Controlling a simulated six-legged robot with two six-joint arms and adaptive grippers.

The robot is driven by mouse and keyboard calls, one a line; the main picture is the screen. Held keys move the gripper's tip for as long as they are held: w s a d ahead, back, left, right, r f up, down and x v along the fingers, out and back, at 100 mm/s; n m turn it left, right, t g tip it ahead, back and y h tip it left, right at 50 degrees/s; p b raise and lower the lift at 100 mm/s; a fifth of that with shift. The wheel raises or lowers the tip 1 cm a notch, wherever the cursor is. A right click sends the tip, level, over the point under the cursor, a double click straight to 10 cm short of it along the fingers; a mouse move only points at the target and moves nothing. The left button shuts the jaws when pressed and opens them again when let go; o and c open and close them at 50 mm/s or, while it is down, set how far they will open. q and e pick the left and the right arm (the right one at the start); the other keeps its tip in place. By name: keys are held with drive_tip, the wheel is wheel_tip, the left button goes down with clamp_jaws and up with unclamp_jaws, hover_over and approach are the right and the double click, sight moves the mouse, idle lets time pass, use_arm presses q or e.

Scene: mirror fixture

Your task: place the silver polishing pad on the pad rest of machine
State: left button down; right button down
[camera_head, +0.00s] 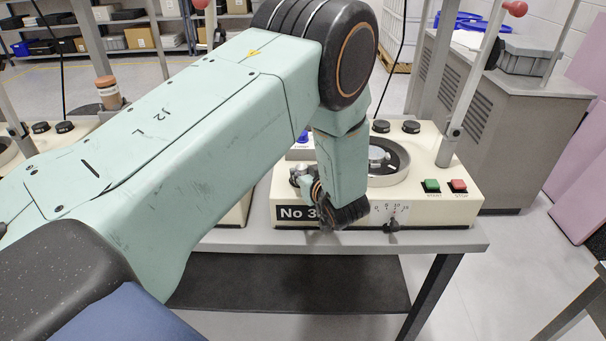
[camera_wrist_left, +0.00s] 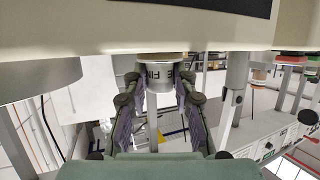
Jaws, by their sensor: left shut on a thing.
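The silver pad (camera_wrist_left: 157,76), a short cylinder with dark lettering partly reading "FIN", sits between the two fingers of my left gripper (camera_wrist_left: 157,103) in the left wrist view. The fingers are shut on it. In the head view my left gripper (camera_head: 310,188) is at the left front of the cream machine (camera_head: 435,208) marked "No 3". A small silver piece shows beside the gripper there; I cannot tell if it is the pad. The pad rest is not clearly visible, and my arm covers part of the machine's left side. My right gripper is not in view.
The machine stands on a grey table (camera_head: 440,241) and carries a round dish (camera_head: 392,176), a lever post (camera_head: 462,105), and green and red buttons. Another cream machine is at the left. A grey cabinet (camera_head: 500,120) stands behind at right.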

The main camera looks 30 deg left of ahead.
use_arm(q)
drive_tip(key=shift+d, duration=0.3)
drive_tip(key=shift+s+a+f, duration=0.1)
drive_tip(key=c, duration=1.3)
unclamp_jaws()
drive_tip(key=shift+s+a, duration=0.15)
drive_tip(key=shift+a, duration=0.2)
drive_tip(key=shift+o, duration=1.1)
drive_tip(key=shift+d, duration=0.35)
drive_tip(key=shift+a, duration=0.25)
drive_tip(key=shift+d+r, duration=0.1)
drive_tip(key=shift+r, duration=0.15)
drive_tip(key=shift+d, duration=0.15)
